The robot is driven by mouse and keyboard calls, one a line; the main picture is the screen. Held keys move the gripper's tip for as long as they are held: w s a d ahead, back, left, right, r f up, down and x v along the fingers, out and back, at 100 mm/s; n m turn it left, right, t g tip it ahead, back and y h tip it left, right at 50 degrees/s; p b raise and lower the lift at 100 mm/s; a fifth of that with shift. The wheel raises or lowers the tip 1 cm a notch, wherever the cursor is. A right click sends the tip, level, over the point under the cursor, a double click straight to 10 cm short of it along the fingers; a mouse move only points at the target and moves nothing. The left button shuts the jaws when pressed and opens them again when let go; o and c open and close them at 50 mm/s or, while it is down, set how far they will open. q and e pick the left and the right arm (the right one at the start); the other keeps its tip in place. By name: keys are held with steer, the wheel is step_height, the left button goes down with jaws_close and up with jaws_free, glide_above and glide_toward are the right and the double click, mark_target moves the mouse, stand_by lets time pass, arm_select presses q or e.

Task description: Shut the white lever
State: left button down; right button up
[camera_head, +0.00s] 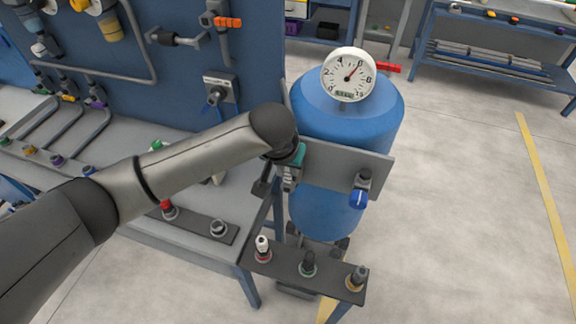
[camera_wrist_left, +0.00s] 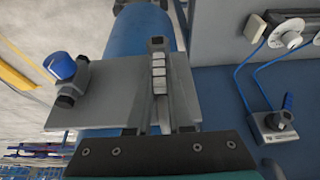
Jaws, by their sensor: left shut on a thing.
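My left gripper (camera_head: 288,178) is at the left part of the grey plate on the front of the blue tank. It also shows in the wrist view (camera_wrist_left: 160,85), with its fingers closed together in front of the plate. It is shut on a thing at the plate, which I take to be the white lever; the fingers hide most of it. A pale ribbed strip shows at the fingertips, and I cannot tell whether it is lever or finger pad. The lever's angle cannot be seen. My right gripper is not in view.
A blue lever valve (camera_head: 358,195) sits on the plate's right side, also seen in the wrist view (camera_wrist_left: 65,68). A round gauge (camera_head: 348,75) with a red lever (camera_head: 387,68) tops the blue tank (camera_head: 330,120). Several small valves stand on a dark shelf (camera_head: 285,268) below.

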arm_select(q)
steer(key=shift+s+d+r+t+y+p, duration=0.15)
steer(key=shift+d+y+p, duration=0.2)
steer(key=shift+p, duration=0.35)
steer(key=shift+s+d+t+y+p, duration=0.15)
steer(key=shift+d+y+p, duration=0.15)
steer(key=shift+p, duration=0.4)
steer(key=shift+s+d+f+m+t+y+p, duration=0.1)
steer(key=shift+d+f+m+t+y+p, duration=0.1)
steer(key=shift+d+y+p, duration=0.25)
steer(key=shift+d+f+m+t+y+p, duration=0.15)
steer(key=shift+m+t+y+p, duration=0.1)
steer(key=shift+y, duration=0.35)
steer(key=shift+s+d+f+m+t+y+b, duration=0.15)
steer(key=shift+d+f+t+y+b, duration=0.15)
steer(key=shift+y, duration=0.35)
steer(key=shift+s+d+f+m+t+y+b, duration=0.15)
steer(key=shift+d+y, duration=0.25)
steer(key=shift+y, duration=0.25)
steer(key=shift+w, duration=0.1)
steer(key=c, duration=0.8)
jaws_free()
